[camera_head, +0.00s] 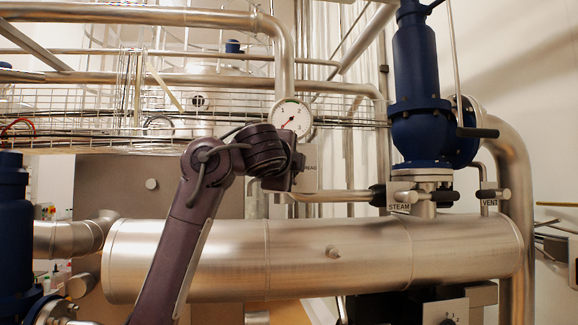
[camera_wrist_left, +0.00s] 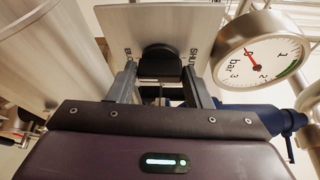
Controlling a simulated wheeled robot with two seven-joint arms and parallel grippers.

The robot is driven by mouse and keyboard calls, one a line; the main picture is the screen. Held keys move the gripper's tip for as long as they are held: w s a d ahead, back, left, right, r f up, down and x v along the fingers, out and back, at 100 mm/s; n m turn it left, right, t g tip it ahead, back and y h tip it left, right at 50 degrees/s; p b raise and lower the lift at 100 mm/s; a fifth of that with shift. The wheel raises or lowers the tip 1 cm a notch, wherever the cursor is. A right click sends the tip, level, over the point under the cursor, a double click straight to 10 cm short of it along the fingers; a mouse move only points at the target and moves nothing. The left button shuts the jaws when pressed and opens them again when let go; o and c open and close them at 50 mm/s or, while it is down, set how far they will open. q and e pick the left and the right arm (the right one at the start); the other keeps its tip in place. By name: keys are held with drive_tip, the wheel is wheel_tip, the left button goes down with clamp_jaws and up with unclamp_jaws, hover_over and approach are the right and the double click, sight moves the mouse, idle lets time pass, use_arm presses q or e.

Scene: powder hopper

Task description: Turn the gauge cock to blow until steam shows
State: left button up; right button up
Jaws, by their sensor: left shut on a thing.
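The gauge cock's black handle (camera_wrist_left: 160,64) sits between the fingers of my left gripper (camera_wrist_left: 160,84), which is shut on it. A pale label plate (camera_wrist_left: 150,22) is behind the handle, with a partly covered word starting "BL" on the left and "SHUT" on the right. In the head view my left gripper (camera_head: 291,180) is at the plate (camera_head: 309,179), where letters like "EAD" show, and it hides the handle. The round pressure gauge (camera_head: 292,117) is above; it also shows in the wrist view (camera_wrist_left: 262,52) with a red needle and "bar". I see no steam. My right gripper is out of view.
A large horizontal metal pipe (camera_head: 340,255) runs below the cock. A blue valve (camera_head: 418,90) stands at right, above dark handles labelled STEAM (camera_head: 400,208) and VENT (camera_head: 488,203). A wire cable tray (camera_head: 75,115) crosses behind at left.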

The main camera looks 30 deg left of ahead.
use_arm(q)
drive_tip(key=shift+f, duration=0.1)
drive_tip(key=o, duration=1)
drive_tip(key=shift+w+d, duration=0.1)
drive_tip(key=shift+d, duration=0.05)
drive_tip(key=shift+c, duration=0.2)
drive_tip(key=b+v, duration=0.5)
drive_tip(key=v, duration=0.2)
drive_tip(key=shift+s+b, duration=0.3)
drive_tip(key=shift+s, duration=0.15)
